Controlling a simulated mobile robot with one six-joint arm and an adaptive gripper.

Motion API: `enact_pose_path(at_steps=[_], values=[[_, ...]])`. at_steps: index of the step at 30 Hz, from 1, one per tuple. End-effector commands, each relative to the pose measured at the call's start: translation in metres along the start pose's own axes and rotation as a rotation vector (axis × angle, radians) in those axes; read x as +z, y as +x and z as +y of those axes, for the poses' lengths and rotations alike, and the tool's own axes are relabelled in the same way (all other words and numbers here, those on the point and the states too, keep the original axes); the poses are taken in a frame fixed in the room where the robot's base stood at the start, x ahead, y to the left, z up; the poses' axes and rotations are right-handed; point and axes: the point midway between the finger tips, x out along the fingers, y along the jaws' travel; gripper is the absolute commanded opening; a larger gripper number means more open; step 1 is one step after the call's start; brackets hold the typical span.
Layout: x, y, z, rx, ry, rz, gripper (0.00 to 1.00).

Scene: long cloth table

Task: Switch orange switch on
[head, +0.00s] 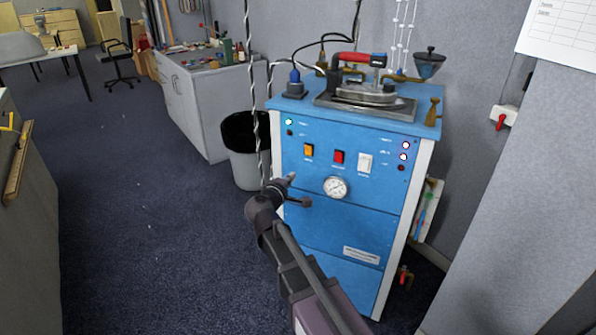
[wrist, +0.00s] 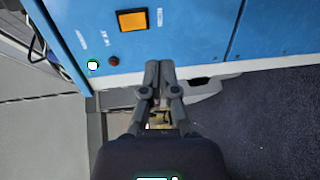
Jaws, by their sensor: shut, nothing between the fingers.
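The orange switch (head: 308,150) is a small square on the upper left of the blue machine's front panel. It also shows in the wrist view (wrist: 132,20), near the top, just beyond my fingertips. My gripper (head: 290,178) is in front of the panel, below and left of the orange switch in the head view. In the wrist view my gripper (wrist: 159,68) has its two fingers together, with nothing between them. The fingertips look apart from the switch. I cannot tell whether the switch is pressed or lit.
The blue machine (head: 330,225) carries a red switch (head: 339,157), a white switch (head: 365,162), a round gauge (head: 336,187) and small lights. An iron (head: 366,92) rests on top. A bin (head: 243,150) stands to its left. The carpet (head: 150,230) at left is clear.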

Motion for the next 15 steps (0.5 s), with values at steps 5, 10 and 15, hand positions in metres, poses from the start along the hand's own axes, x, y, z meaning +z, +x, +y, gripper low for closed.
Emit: enact_pose_path(at_steps=[5, 10, 15], values=[[0.001, -0.020, -0.005, 0.000, 0.001, 0.001, 0.00], [0.001, -0.028, -0.007, 0.000, 0.001, -0.001, 0.00], [0.001, -0.028, -0.007, 0.000, 0.001, -0.001, 0.00]])
